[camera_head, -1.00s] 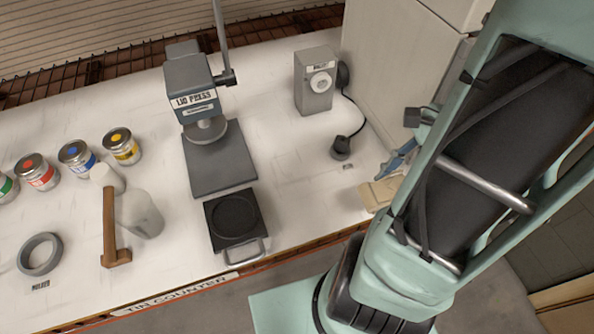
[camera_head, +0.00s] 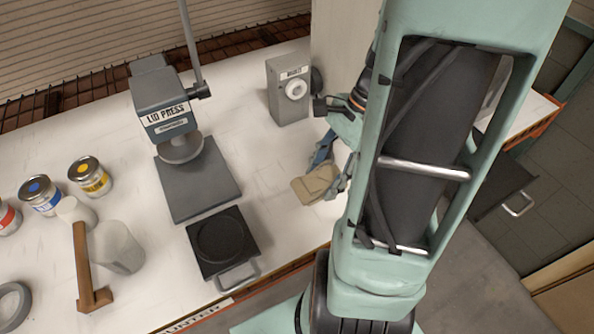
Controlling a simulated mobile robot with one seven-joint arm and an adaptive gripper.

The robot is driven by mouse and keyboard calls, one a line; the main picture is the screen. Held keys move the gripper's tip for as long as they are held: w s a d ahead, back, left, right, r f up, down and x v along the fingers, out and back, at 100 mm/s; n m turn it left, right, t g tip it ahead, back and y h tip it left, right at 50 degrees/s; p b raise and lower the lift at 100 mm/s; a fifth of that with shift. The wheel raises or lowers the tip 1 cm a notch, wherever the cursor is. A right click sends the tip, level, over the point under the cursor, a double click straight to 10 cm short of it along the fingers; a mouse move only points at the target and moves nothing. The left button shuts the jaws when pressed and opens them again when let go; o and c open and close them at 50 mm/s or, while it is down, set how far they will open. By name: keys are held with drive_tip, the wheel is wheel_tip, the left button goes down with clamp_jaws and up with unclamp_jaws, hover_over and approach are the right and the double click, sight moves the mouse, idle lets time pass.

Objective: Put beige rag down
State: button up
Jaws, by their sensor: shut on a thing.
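The beige rag (camera_head: 316,185) is a folded, flat piece at the right part of the white counter, in the head view. My gripper (camera_head: 326,165) is shut on it from above, with its blue-grey fingers at the rag's back edge. Whether the rag touches the counter or hangs just above it I cannot tell. My large teal arm hides the counter to the right of the rag.
The lid press (camera_head: 168,115) stands left of the rag, with a black tray (camera_head: 221,243) in front of it. A grey dial box (camera_head: 288,92) is behind. White counter (camera_head: 262,160) is clear between press and rag.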

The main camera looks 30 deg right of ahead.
sight(311, 181)
drive_tip(key=w+f+b, duration=0.1)
drive_tip(key=f, duration=0.1)
drive_tip(key=w+a+f+b, duration=0.1)
drive_tip(key=w+f+b, duration=0.1)
drive_tip(key=shift+w+a+f, duration=0.15)
drive_tip(key=shift+f, duration=0.15)
drive_tip(key=f+b, duration=0.3)
drive_tip(key=shift+w+a+f, duration=0.1)
drive_tip(key=shift+w+f, duration=0.1)
drive_tip(key=shift+w, duration=0.05)
drive_tip(key=shift+f, duration=0.2)
drive_tip(key=o, duration=1)
drive_tip(key=shift+o, duration=0.2)
drive_tip(key=shift+r, duration=0.1)
drive_tip(key=p+v, duration=0.1)
drive_tip(key=v, duration=1.1)
drive_tip(key=shift+r, duration=0.1)
